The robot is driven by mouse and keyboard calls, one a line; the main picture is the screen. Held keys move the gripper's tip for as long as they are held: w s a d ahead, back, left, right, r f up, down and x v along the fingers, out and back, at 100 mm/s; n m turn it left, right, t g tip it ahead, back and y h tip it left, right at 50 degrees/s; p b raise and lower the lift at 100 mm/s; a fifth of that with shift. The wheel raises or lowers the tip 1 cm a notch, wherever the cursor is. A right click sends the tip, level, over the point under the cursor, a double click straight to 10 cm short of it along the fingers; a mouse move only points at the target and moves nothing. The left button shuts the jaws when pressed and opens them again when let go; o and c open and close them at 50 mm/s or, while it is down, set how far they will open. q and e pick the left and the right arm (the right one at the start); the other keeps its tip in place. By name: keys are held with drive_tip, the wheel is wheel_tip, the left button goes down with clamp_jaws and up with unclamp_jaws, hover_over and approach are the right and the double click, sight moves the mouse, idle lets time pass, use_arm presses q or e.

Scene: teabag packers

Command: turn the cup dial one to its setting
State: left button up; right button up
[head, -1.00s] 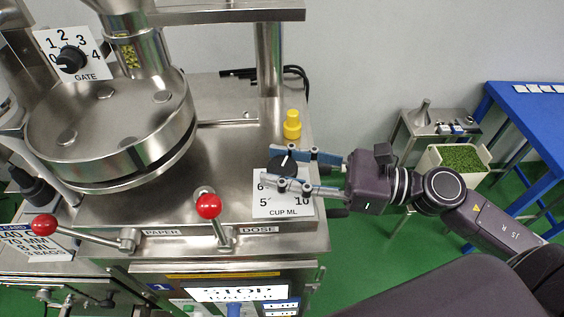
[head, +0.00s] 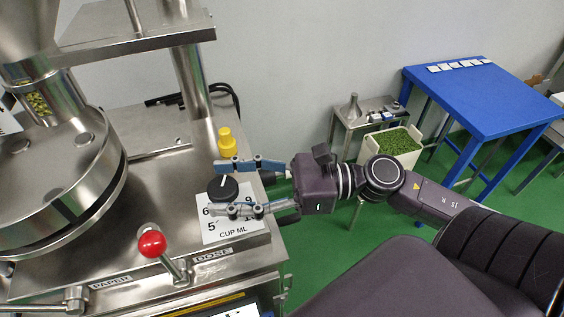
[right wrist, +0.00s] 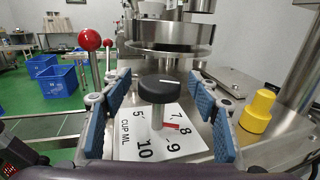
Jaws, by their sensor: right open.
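The cup dial (head: 222,187) is a black round knob with a white line on top. It stands on a post above a white card (head: 232,235) marked CUP ML. In the right wrist view the dial (right wrist: 165,90) hides part of the card (right wrist: 130,149), whose figures 5, 7, 8, 9 and 10 show. A red mark (right wrist: 172,127) lies near the 7 and 8. My right gripper (head: 224,189) is open, its blue-padded fingers on either side of the dial. In the right wrist view gaps show between the knob and both pads. My left gripper is out of view.
A yellow knob (head: 226,141) stands just behind the dial. A red-balled lever (head: 152,244) stands at the front left, by the DOSE label. The big round steel hopper (head: 60,180) is to the left. A blue table (head: 490,95) stands apart at the right.

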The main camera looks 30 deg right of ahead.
drive_tip(key=v, duration=1.1)
idle(0.3)
